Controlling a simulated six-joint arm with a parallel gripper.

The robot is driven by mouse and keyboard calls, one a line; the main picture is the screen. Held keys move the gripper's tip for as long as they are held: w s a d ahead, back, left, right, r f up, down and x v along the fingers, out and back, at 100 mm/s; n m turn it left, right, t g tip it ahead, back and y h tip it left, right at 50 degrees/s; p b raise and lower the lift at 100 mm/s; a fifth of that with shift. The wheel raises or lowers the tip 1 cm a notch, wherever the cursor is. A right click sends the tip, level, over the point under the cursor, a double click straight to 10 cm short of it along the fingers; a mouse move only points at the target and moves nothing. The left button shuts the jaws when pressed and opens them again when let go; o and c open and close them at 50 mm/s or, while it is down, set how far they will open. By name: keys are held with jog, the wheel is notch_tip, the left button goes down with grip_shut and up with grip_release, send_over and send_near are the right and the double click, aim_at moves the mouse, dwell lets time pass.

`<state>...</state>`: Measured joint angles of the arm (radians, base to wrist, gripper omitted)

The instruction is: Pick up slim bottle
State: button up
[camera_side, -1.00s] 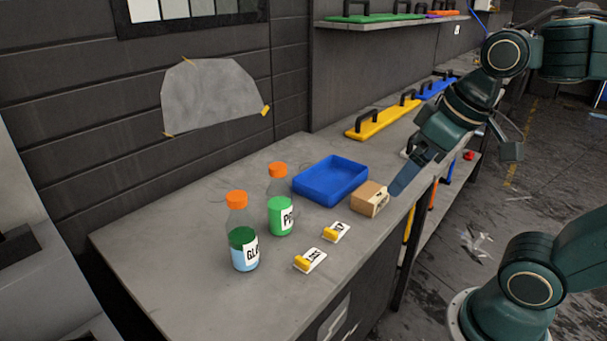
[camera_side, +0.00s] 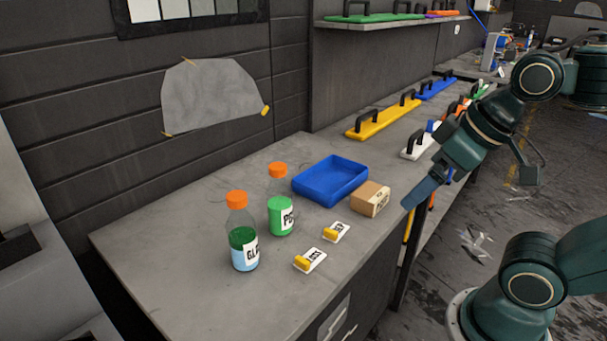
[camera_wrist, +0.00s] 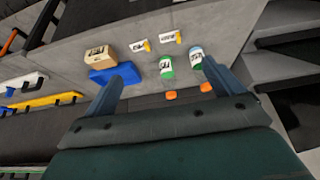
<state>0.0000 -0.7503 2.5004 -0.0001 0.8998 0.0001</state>
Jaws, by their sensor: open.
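Two bottles with orange caps stand upright on the grey bench. One bottle (camera_side: 281,215) holds green liquid; the other bottle (camera_side: 243,245), nearer the camera, has light blue below dark green. I cannot tell which is called slim. In the wrist view, the green bottle (camera_wrist: 166,67) shows between my finger tips and the other bottle (camera_wrist: 196,60) close to the right finger. My gripper (camera_side: 408,202) is open and empty, near the bench's right edge, well right of both bottles. Its fingers also show in the wrist view (camera_wrist: 163,72).
A blue tray (camera_side: 330,190) and a cardboard box (camera_side: 370,199) stand between my gripper and the bottles. Two small white cards with yellow pieces (camera_side: 310,260) (camera_side: 336,232) lie in front of the bottles. A yellow handled tool (camera_side: 383,121) lies further back.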

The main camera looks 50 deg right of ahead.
jog(key=shift+c, duration=0.6)
jog(key=shift+w, duration=0.1)
jog(key=w+f+n+g+y, duration=0.15)
jog(key=w+n, duration=0.25)
jog(key=w, duration=0.5)
jog(key=w+f+n+y, duration=0.3)
jog(key=w, duration=0.6)
jog(key=w+d+f+n+t+y, duration=0.3)
jog(key=w+d+f+y, duration=0.3)
jog(key=w+d+f, duration=0.3)
jog(key=shift+d+f+n+t, duration=0.3)
jog(key=shift+d+n+t, duration=0.15)
jog(key=shift+d, duration=0.25)
